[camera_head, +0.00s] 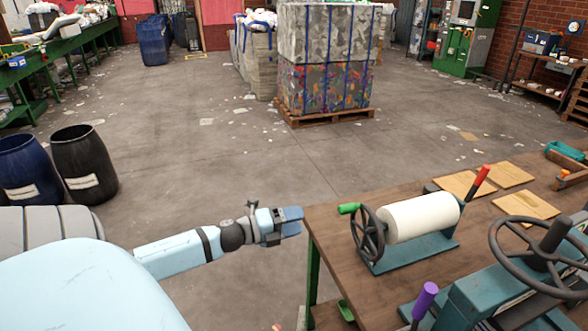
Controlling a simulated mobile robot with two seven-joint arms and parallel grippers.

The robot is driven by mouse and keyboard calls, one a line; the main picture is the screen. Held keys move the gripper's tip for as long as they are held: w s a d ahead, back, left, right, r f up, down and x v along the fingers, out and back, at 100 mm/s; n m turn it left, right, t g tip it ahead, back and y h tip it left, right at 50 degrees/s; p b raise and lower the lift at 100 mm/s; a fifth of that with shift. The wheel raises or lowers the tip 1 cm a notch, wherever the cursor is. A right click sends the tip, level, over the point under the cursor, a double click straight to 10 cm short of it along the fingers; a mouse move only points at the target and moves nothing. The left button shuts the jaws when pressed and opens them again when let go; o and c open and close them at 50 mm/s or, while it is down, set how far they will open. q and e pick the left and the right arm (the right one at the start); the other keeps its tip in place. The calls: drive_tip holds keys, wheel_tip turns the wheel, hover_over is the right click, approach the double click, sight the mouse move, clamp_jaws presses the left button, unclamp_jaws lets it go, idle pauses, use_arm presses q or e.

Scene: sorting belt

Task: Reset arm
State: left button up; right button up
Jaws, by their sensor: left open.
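My left arm comes in from the lower left, pale blue with dark joints. Its gripper (292,221) is at the left edge of the wooden workbench (335,240), seen side-on and small. It is open, with nothing visible in it. Whether it touches the bench edge I cannot tell. My right gripper is not in view.
On the bench stand a roller machine (420,216) with a handwheel (367,236), a second wheeled machine (500,290) and wooden plates (525,203). Two barrels (84,165) stand at left. Baled blocks on a pallet (325,117) stand behind. The littered floor between is mostly clear.

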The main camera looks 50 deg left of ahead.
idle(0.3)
use_arm(q)
drive_tip(key=s+d+f+n+g+y+p, duration=0.1)
drive_tip(key=s+d+f+n+g+p, duration=0.1)
drive_tip(key=s+d+n, duration=0.3)
drive_tip(key=s+d+f+n+g+y+p, duration=0.1)
drive_tip(key=s+d+f+n+p, duration=0.4)
drive_tip(key=d+n, duration=0.4)
drive_tip(key=s+d+f+n+g+y+p, duration=0.1)
drive_tip(key=s+d+f+n+g+p, duration=0.1)
drive_tip(key=d+n, duration=0.6)
drive_tip(key=s+d+f+p, duration=0.1)
drive_tip(key=s+d+f, duration=0.1)
drive_tip(key=d, duration=0.3)
drive_tip(key=shift+s+d+g+y, duration=0.3)
drive_tip(key=shift+s+y, duration=0.1)
drive_tip(key=shift+s, duration=0.3)
drive_tip(key=shift+a, duration=0.1)
drive_tip(key=shift+c, duration=0.5)
